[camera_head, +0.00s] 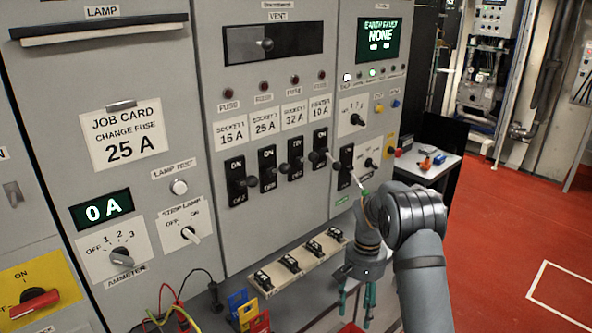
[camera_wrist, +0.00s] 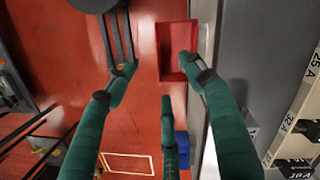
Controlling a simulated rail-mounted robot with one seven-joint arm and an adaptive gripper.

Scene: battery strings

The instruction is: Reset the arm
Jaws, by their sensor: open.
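My arm comes up from the lower right in the head view, and my gripper (camera_head: 356,305) hangs pointing down in front of the cabinet. Its green fingers are spread apart and empty in the wrist view (camera_wrist: 155,85). The grey cabinet (camera_head: 70,75) carries a row of black switches under labels 16 A, 25 A, 32 A and 10 A. A job card (camera_head: 124,137) reads "CHANGE FUSE 25 A". The ammeter display (camera_head: 101,209) shows 0 A. A ledge (camera_head: 300,262) holding black fuse carriers lies left of my gripper.
A red bin (camera_wrist: 178,50) and a blue bin (camera_wrist: 182,150) lie below my fingers in the wrist view. Coloured leads (camera_head: 175,312) hang at the lower left. A small table (camera_head: 425,163) with tools stands behind my arm. Red floor (camera_head: 500,220) is open at right.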

